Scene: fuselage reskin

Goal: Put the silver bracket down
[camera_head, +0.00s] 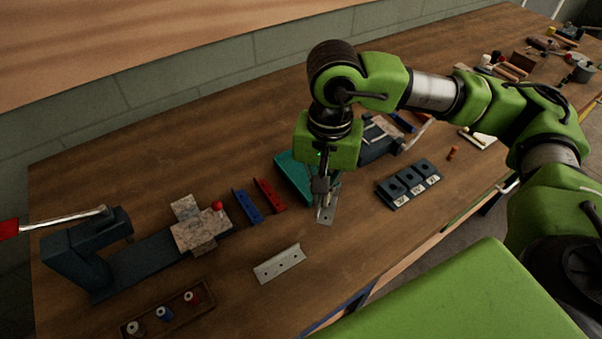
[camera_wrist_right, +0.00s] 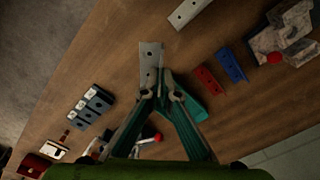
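My right gripper (camera_head: 321,188) points down over the middle of the bench. It is shut on a silver bracket (camera_head: 326,211), an angled metal strip with holes. In the right wrist view the silver bracket (camera_wrist_right: 150,62) extends beyond the fingertips (camera_wrist_right: 160,95), with its upright flange between them. The bracket is at or just above the wood; I cannot tell if it touches. A second silver bracket (camera_head: 279,263) lies on the bench nearer the front, and also shows in the wrist view (camera_wrist_right: 187,12). My left gripper is not in view.
A teal piece (camera_head: 291,176) lies beside the gripper. Red (camera_head: 269,195) and blue (camera_head: 247,206) brackets lie to its left, before a dark vise (camera_head: 150,262). A dark block with holes (camera_head: 408,184) stands right. Wood around the second bracket is clear.

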